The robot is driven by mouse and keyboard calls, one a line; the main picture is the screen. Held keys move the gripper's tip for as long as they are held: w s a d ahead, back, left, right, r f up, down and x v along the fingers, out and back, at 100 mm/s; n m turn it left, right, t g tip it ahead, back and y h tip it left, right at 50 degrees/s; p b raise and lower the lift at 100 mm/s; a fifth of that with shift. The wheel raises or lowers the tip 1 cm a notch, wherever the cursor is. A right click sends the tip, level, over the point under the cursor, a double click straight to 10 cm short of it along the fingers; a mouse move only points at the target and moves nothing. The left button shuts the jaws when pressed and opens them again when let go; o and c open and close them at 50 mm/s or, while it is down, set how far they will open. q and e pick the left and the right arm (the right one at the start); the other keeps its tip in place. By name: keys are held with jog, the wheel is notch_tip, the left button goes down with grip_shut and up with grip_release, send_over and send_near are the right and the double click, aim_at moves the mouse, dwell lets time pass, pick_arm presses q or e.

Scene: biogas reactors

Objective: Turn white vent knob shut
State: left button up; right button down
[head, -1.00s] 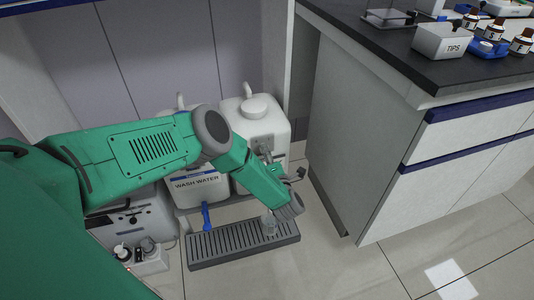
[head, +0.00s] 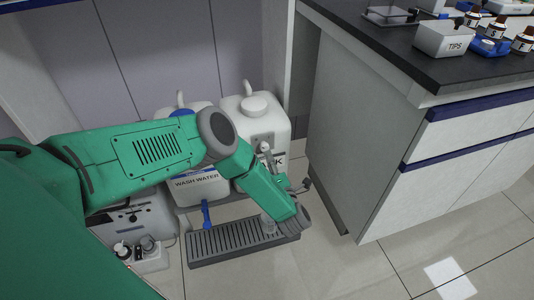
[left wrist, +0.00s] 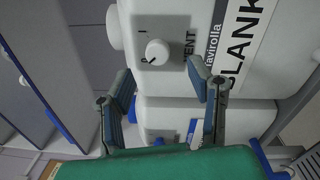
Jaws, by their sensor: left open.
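The white vent knob (left wrist: 157,52) is a round knob on a grey plate marked "VENT" on the white BLANK tank (left wrist: 205,20), ahead of my left gripper in the left wrist view. My left gripper (left wrist: 160,84) is open and empty, its two fingers apart, with the knob seen beyond and between their tips, apart from them. In the head view, the left gripper (head: 284,168) is in front of the BLANK tank (head: 254,112), partly hidden by my green arm. My right gripper is not in view.
A blue tap (head: 206,214) hangs over a grey slotted drip tray (head: 215,240). A cabinet (head: 365,150) with a dark worktop stands close on the right. Tiled floor in front is clear.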

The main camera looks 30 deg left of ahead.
pick_arm(q)
jog(key=v, duration=0.7)
jog(key=shift+a+f, duration=0.1)
jog(key=shift+a, duration=0.05)
